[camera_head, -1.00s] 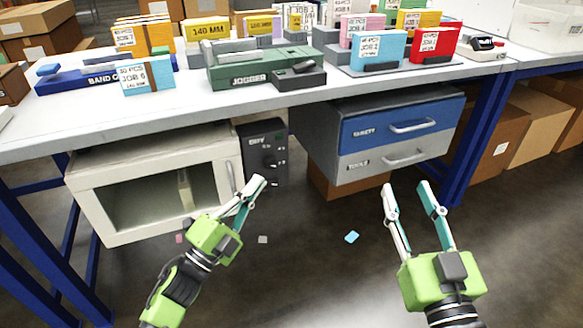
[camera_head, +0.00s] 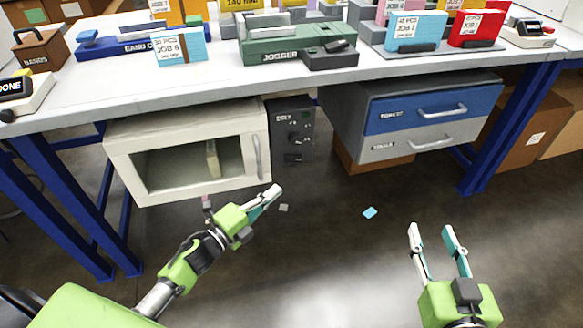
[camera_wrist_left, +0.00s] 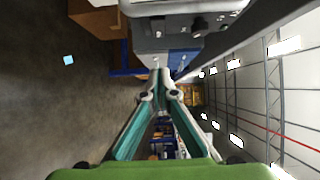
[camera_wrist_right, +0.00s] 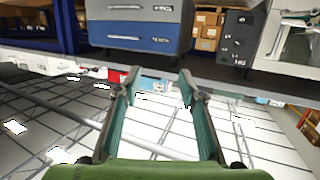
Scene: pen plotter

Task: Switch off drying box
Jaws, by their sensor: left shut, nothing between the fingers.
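The drying box is a cream cabinet (camera_head: 125,160) with a clear front door and upright handle, under the workbench at left; a small pale block shows inside. Its dark control panel (camera_head: 292,150), lettered DRY, stands against its right side with a round dark knob (camera_head: 294,138). The knob's setting is too small to read. The panel also shows in the right wrist view (camera_wrist_right: 237,45). My left gripper (camera_head: 277,191) is shut and empty, below and in front of the panel, apart from it in the picture. My right gripper (camera_head: 431,232) is open and empty at lower right.
A drawer unit (camera_head: 425,115) with blue and grey drawers hangs under the bench (camera_head: 230,82), right of the panel. Blue bench legs (camera_head: 497,130) stand at the sides.

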